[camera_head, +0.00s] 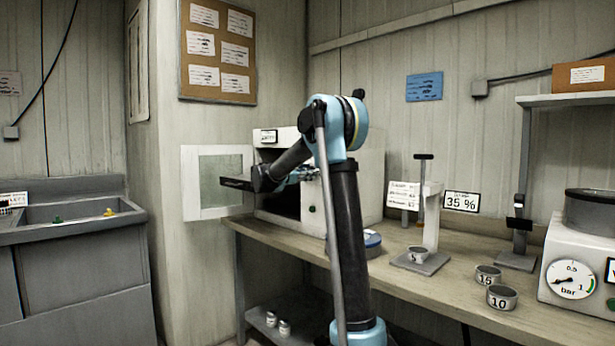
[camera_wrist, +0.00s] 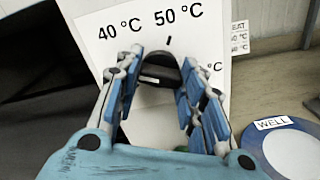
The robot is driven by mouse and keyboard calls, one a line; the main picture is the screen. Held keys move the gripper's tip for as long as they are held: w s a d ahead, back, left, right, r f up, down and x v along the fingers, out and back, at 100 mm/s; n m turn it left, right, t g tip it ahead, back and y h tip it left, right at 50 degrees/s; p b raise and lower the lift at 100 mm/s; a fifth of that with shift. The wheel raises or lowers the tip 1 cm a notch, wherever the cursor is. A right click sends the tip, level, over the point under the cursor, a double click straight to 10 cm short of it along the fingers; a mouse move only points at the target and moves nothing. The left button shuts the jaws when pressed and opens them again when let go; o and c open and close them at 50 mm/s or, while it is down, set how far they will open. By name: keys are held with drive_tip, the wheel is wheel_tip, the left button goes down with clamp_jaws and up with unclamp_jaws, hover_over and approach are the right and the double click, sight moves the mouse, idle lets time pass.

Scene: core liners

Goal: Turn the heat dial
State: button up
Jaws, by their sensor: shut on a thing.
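The heat dial (camera_wrist: 160,72) is a dark round knob on a white panel (camera_wrist: 115,50) in the wrist view. The panel reads 40 °C and 50 °C above it, and a third °C label is partly hidden by a finger. My gripper (camera_wrist: 163,61) has its blue-padded fingers on both sides of the dial and is shut on it. A short black mark sits just above the dial; its pointer setting is unclear. In the head view, my gripper (camera_head: 308,174) is at the front of the white oven (camera_head: 370,170), and my arm hides the dial.
The oven's door (camera_head: 218,180) hangs open on the left, beside a dark cavity. A blue-rimmed round item labelled WELL (camera_wrist: 290,150) lies on the bench. Tins (camera_head: 502,297), a stand (camera_head: 420,262) and a gauge unit (camera_head: 572,280) stand to the right. A sink (camera_head: 75,212) is at far left.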

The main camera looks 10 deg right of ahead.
drive_tip(key=m, duration=0.6)
drive_tip(key=shift+a, duration=0.15)
drive_tip(key=shift+m, duration=0.3)
drive_tip(key=o, duration=1)
drive_tip(key=shift+o, duration=0.2)
drive_tip(key=v, duration=1.1)
drive_tip(key=shift+s+a, duration=0.2)
drive_tip(key=shift+a, duration=0.15)
